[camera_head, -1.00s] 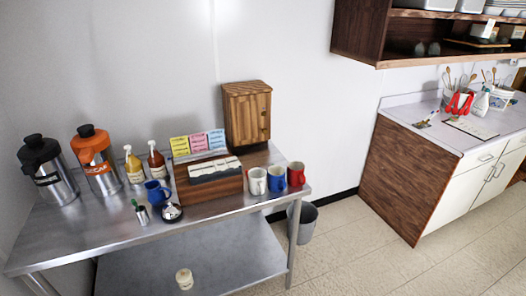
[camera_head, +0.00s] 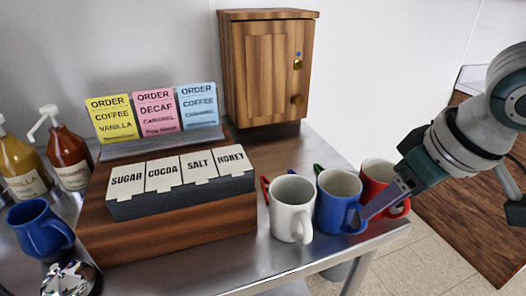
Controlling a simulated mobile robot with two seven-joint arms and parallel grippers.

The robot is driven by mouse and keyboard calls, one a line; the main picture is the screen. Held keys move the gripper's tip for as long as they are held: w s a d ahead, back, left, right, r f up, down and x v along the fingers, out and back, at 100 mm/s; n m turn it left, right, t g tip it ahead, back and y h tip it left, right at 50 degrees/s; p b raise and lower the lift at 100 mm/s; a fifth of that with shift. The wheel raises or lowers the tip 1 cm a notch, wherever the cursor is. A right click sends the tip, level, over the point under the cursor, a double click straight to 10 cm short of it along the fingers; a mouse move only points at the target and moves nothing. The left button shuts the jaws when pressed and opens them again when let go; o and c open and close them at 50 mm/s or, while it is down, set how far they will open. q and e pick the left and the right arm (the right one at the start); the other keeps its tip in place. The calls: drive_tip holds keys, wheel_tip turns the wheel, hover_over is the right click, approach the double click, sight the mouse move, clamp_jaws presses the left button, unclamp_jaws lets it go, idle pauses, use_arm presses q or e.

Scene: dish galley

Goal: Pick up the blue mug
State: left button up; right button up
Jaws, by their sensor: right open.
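A blue mug (camera_head: 335,200) stands upright near the right end of the steel counter, between a white mug (camera_head: 292,207) and a red mug (camera_head: 378,178). A second blue mug (camera_head: 40,230) stands at the far left, beside the wooden organizer. My right gripper (camera_head: 375,210) comes in from the right and is open. Its fingertips are at the right side of the blue mug in the row, by its handle, and in front of the red mug. They hide part of both mugs. I cannot tell whether they touch the handle. My left gripper is not in view.
The wooden organizer (camera_head: 170,235) with labelled compartments stands left of the mugs, with order cards (camera_head: 154,112) behind it. A wooden cabinet (camera_head: 265,70) stands at the back. Syrup bottles (camera_head: 68,148) stand at left.

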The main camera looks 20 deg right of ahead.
sight(364, 225)
drive_tip(key=x, duration=0.3)
drive_tip(key=b+x, duration=0.1)
drive_tip(key=x, duration=0.2)
drive_tip(key=s+x, duration=0.1)
drive_tip(key=x, duration=0.3)
drive_tip(key=shift+f+b, duration=0.25)
drive_tip(key=shift+b, duration=0.1)
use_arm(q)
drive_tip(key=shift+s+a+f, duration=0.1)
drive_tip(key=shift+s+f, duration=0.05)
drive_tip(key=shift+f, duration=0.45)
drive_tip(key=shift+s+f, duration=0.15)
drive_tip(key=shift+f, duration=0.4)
use_arm(e)
drive_tip(key=c, duration=0.8)
clamp_jaws()
drive_tip(key=shift+r, duration=0.1)
